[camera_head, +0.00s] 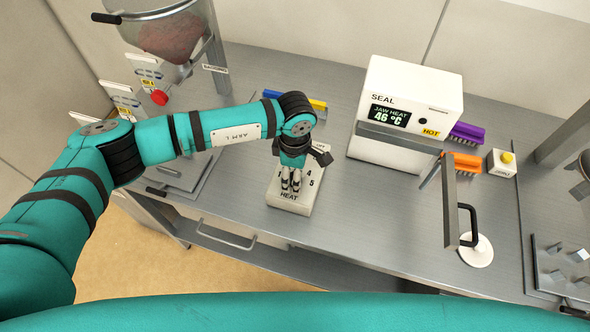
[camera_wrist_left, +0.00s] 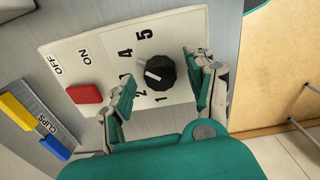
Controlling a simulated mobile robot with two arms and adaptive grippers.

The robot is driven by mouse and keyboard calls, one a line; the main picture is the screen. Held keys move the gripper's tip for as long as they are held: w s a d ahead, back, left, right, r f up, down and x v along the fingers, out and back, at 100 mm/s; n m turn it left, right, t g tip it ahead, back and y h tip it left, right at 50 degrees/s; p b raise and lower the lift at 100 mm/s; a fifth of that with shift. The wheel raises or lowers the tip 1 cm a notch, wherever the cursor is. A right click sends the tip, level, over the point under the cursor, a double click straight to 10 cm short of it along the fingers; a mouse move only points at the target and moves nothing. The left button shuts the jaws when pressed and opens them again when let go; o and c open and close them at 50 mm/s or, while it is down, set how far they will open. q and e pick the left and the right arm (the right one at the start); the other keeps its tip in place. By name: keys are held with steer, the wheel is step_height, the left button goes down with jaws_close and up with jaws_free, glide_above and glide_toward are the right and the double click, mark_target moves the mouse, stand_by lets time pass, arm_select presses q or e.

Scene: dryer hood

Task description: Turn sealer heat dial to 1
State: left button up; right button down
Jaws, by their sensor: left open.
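The black heat dial (camera_wrist_left: 160,72) sits on a white control panel (camera_wrist_left: 185,95) numbered 1 to 5. My left gripper (camera_wrist_left: 162,92) is open, with one finger on each side of the dial and visible gaps between. In the head view my left gripper (camera_head: 291,182) points down over the panel (camera_head: 284,206) marked HEAT and hides the dial. My right gripper is not in view.
A red button (camera_wrist_left: 84,94) with ON and OFF labels is beside the dial. The white sealer (camera_head: 405,110) reads 46 °C and HOT, with a metal bar frame in front. Bench space right of the panel is clear.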

arm_select(q)
steer(key=shift+f, duration=0.1)
steer(key=c, duration=1.1)
steer(key=shift+c, duration=0.2)
